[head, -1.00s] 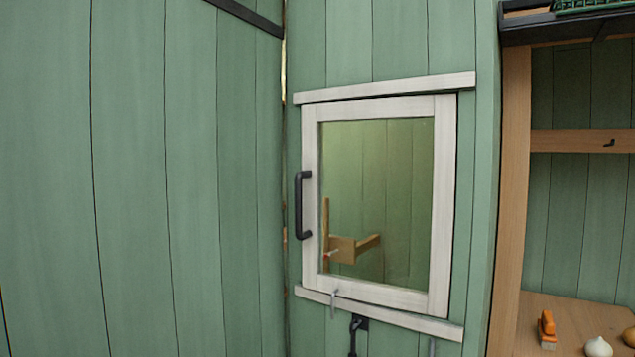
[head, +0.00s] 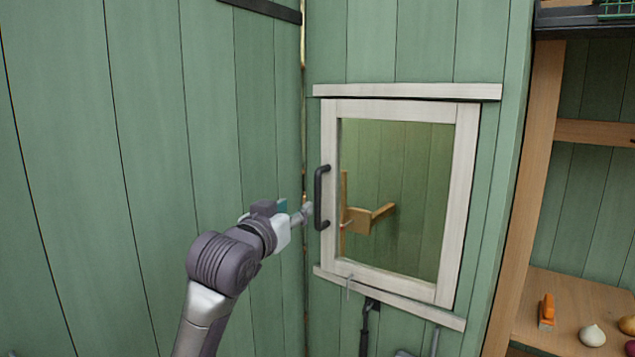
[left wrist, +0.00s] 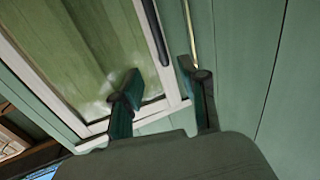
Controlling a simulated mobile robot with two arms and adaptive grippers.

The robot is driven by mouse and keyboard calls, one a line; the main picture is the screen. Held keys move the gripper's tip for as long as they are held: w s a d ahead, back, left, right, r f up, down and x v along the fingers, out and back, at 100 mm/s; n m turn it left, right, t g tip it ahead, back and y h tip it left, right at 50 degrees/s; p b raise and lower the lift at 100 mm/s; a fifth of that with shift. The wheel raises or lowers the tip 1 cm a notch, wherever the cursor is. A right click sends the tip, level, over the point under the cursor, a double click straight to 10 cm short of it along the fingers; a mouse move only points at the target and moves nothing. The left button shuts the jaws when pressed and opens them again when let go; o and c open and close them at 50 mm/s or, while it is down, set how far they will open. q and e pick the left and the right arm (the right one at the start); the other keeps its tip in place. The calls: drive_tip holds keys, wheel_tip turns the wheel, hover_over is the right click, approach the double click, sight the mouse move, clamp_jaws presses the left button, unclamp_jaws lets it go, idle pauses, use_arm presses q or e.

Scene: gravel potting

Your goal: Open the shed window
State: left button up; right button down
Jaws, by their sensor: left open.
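The shed window (head: 400,282) has a white frame and a glass pane, and it looks shut in the green plank wall. Its black upright bar handle (head: 320,197) is on the left side of the frame. My left gripper (head: 304,212) is open, just left of the handle near its lower half. In the left wrist view, the handle (left wrist: 154,32) shows as a dark bar ahead, lined up with the gap between the open fingers of my left gripper (left wrist: 160,74). I cannot tell whether they touch it. My right gripper is not seen.
A green plank wall (head: 150,130) stands close on the left. Small tools hang below the window sill (head: 400,300). At the right is a wooden shelf unit (head: 540,180) with an orange-handled brush-like item (head: 546,312) and a white bulb (head: 592,336).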

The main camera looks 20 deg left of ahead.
sight(316, 192)
use_arm(q)
drive_tip(key=w+p, duration=0.2)
drive_tip(key=w, duration=0.2)
drive_tip(key=w+p, duration=0.2)
drive_tip(key=w, duration=0.2)
drive_tip(key=w+d+p, duration=0.1)
drive_tip(key=w, duration=0.4)
drive_tip(key=shift+p, duration=0.4)
drive_tip(key=shift+w+f, duration=0.1)
drive_tip(key=shift+w, duration=0.35)
clamp_jaws()
